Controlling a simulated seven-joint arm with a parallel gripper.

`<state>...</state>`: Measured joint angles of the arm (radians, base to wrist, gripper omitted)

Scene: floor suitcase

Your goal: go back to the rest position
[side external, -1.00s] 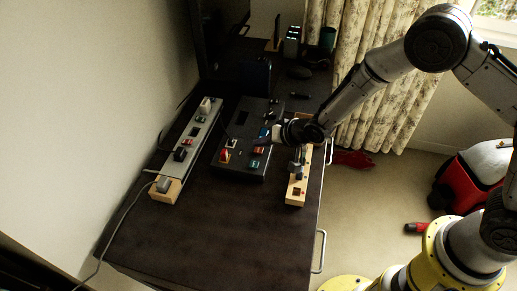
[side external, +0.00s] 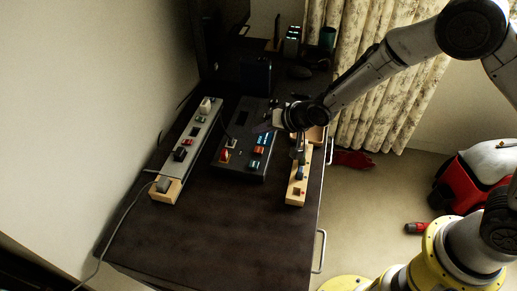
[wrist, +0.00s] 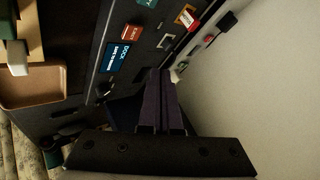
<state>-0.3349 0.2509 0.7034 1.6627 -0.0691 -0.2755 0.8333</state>
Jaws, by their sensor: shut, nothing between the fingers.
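My gripper (side external: 264,127) is above the far part of the dark control panel (side external: 232,176) on the dark desk. In the wrist view its two long dark fingers (wrist: 160,78) are together with nothing between them. They point over the panel, where a blue label (wrist: 117,57) and a red label (wrist: 132,32) show. The side view cannot show how high the tips are above the panel. My wrist hides the far right corner of the panel.
A grey strip (side external: 178,168) with switches lies left, near the wall. A wooden strip (side external: 297,188) with controls lies right, with a shallow tray (wrist: 28,88) behind it. Dark objects stand at the back. The desk front (side external: 220,232) is clear. A red machine (side external: 478,172) is on the floor.

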